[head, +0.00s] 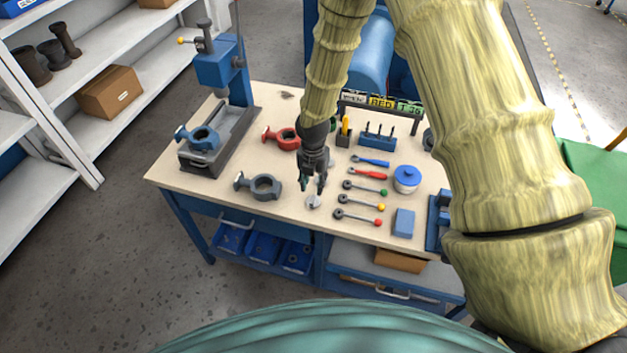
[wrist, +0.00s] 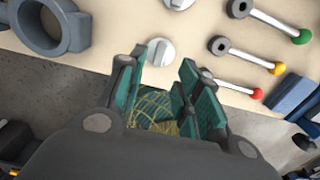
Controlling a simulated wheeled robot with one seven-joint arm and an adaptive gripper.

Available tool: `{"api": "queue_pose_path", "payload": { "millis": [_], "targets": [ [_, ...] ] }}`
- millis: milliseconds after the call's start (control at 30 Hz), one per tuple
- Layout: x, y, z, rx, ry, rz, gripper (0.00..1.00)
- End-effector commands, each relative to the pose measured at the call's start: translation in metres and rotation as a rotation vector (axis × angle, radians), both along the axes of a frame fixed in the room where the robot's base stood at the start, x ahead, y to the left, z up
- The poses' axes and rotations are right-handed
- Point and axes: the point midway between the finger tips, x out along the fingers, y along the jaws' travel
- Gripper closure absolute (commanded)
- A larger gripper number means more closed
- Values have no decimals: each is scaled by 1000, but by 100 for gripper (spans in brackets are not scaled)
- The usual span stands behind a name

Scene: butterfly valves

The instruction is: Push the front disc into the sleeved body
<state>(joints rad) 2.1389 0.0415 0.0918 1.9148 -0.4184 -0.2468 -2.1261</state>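A small silver disc (head: 313,202) lies on the table near its front edge, and it also shows in the wrist view (wrist: 160,52). A second disc (wrist: 179,3) is cut off by the top of the wrist view. My gripper (head: 312,186) points down just behind and above the front disc. Its teal-padded fingers are apart and empty, also in the wrist view (wrist: 160,85). A grey ring-shaped valve body (head: 265,192) lies left of the disc. A red body (head: 284,143) lies behind it, and a blue body (head: 204,145) sits on the press base. I cannot tell which body is sleeved.
Stems with coloured knobs (head: 358,216), a blue-lidded pot (head: 407,179) and a blue block (head: 403,223) are at the right. A blue press (head: 222,72) stands at the left. A tool rack (head: 377,141) is behind. Bare tabletop lies around the grey body.

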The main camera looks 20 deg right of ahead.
Motion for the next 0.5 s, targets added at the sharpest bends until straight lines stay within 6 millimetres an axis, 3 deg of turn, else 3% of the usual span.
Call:
{"api": "queue_pose_path", "payload": {
  "millis": [500],
  "targets": [
    [0,0,-50,0,1,0,66]
  ]
}}
